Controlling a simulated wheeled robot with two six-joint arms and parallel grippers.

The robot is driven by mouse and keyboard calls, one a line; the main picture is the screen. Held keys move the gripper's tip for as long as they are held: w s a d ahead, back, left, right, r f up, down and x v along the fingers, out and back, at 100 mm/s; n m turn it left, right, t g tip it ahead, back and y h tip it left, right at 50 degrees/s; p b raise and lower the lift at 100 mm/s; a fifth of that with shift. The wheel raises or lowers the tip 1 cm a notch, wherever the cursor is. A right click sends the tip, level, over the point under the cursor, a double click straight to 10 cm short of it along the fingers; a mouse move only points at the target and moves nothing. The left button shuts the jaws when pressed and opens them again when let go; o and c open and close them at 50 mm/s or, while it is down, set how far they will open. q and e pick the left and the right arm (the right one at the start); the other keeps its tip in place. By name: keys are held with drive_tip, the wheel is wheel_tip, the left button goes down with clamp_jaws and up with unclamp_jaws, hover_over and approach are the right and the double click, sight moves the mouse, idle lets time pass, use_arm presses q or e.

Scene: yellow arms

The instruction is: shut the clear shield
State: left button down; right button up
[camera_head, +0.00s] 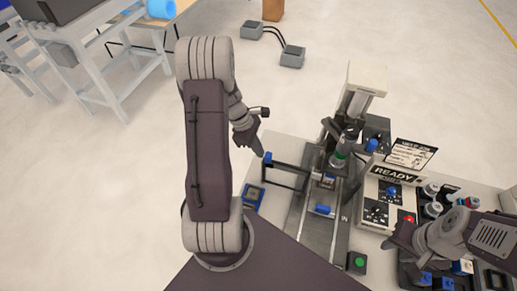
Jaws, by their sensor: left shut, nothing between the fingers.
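The clear shield (286,167) appears as a dark-edged, see-through panel on the left side of the bench machine (329,205). It stands out to the left of the machine's middle, with a blue piece at its upper left corner. My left gripper (260,151) is shut and empty, just above and left of that corner; whether it touches the shield is unclear. My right gripper (390,243) is low at the right, beside the control box, and its fingers are too unclear to read.
A control box (378,200) marked READY stands right of the machine, with a sign (411,153) behind it. Several bottles (433,209) crowd the right. A blue-faced meter (253,196) lies left of the shield. A green button (358,262) is at the front. Open floor lies left.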

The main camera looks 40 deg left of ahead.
use_arm(q)
drive_tip(key=shift+d, duration=0.1)
drive_tip(key=w+d, duration=0.2)
drive_tip(key=d, duration=0.6)
drive_tip(key=w+d+p, duration=0.1)
drive_tip(key=w+d, duration=0.2)
drive_tip(key=d, duration=0.5)
drive_tip(key=shift+w+d, duration=0.25)
drive_tip(key=shift+d, duration=0.1)
